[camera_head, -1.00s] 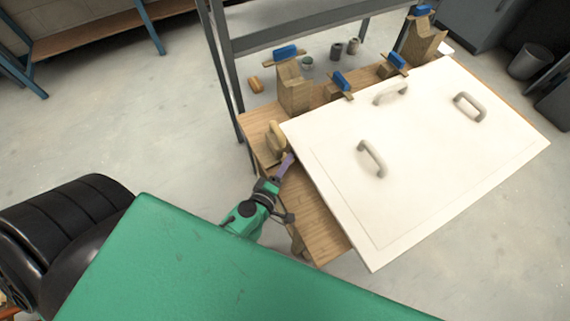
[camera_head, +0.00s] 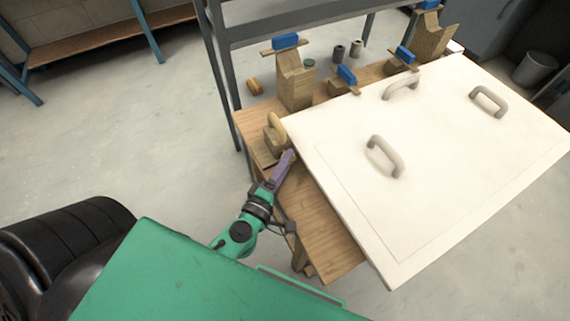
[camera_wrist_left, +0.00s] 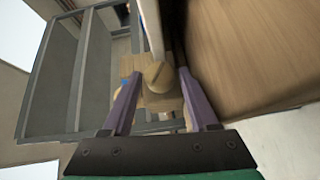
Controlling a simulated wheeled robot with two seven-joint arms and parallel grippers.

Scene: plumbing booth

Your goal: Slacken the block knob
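A wooden block (camera_head: 271,141) with a rounded pale piece on top stands on the workbench, by the white panel's left corner. In the left wrist view, a round brown knob with a slot-like line (camera_wrist_left: 157,76) shows in front of a wooden block. My left gripper (camera_head: 290,154) has purple fingers and reaches up beside the panel's edge, just right of the block. In the left wrist view its two fingers are spread apart with the knob between them in the picture. Whether they touch the knob I cannot tell. My right gripper is not in view.
The white panel (camera_head: 440,145) with several grey handles covers much of the bench (camera_head: 325,232) and lies close to the gripper. Wooden posts with blue-topped pieces (camera_head: 287,41) stand behind it. A grey metal frame (camera_head: 222,80) rises at the back left. Floor left of the bench is clear.

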